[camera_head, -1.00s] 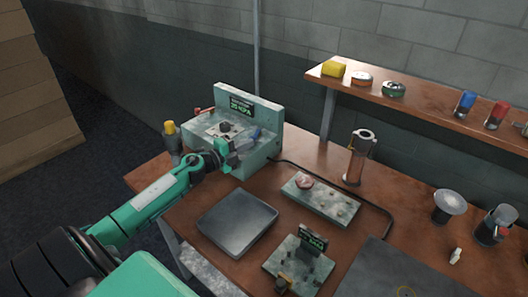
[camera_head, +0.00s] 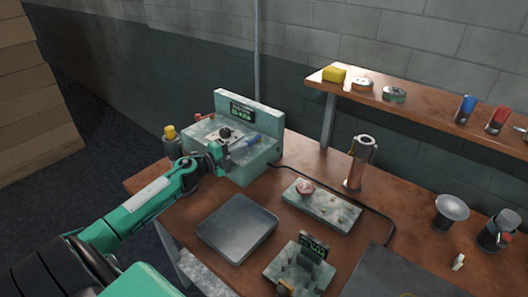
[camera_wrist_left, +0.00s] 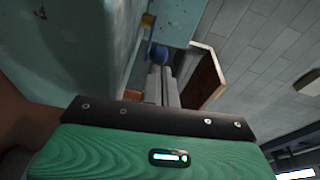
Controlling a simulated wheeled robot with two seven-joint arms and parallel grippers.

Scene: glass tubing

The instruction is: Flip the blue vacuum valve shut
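The blue vacuum valve handle (camera_head: 246,143) lies on the top of the pale green pump box (camera_head: 243,172), near its right front edge. My left gripper (camera_head: 225,152) is at the front edge of that box, beside the near end of the handle. In the left wrist view the two fingers (camera_wrist_left: 161,84) are close together with nothing seen between them. The blue handle's end (camera_wrist_left: 158,54) shows just past the fingertips; I cannot tell whether they touch it. My right gripper is out of view.
A yellow-topped bottle (camera_head: 171,141) stands left of the box. A grey square plate (camera_head: 238,228), a pale instrument block (camera_head: 321,206) and a copper-coloured cylinder (camera_head: 359,163) are on the table. A shelf (camera_head: 425,108) runs along the wall at right.

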